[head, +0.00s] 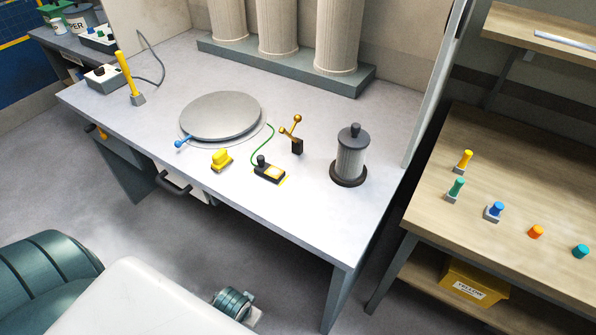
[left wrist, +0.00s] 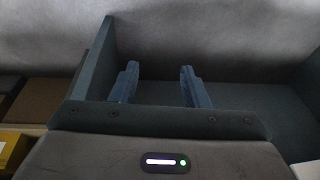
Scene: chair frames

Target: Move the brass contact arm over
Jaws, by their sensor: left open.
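The brass contact arm (head: 290,129) is a short brass rod with a ball at its upper end. It tilts from a small black block (head: 297,147) on the grey bench, between the round grey plate and the dark-capped cylinder. My left gripper (left wrist: 158,82) shows only in the left wrist view, its two blue-grey fingers apart with nothing between them. It is away from the contact arm, which is outside that view. My right gripper is in neither view.
The grey bench (head: 100,105) also carries the round plate (head: 222,115), a yellow block (head: 221,158), a small black-and-yellow device (head: 270,173) with a green wire, and the dark-capped cylinder (head: 351,160). Large pale columns (head: 277,28) stand behind. A wooden table (head: 540,180) is at right.

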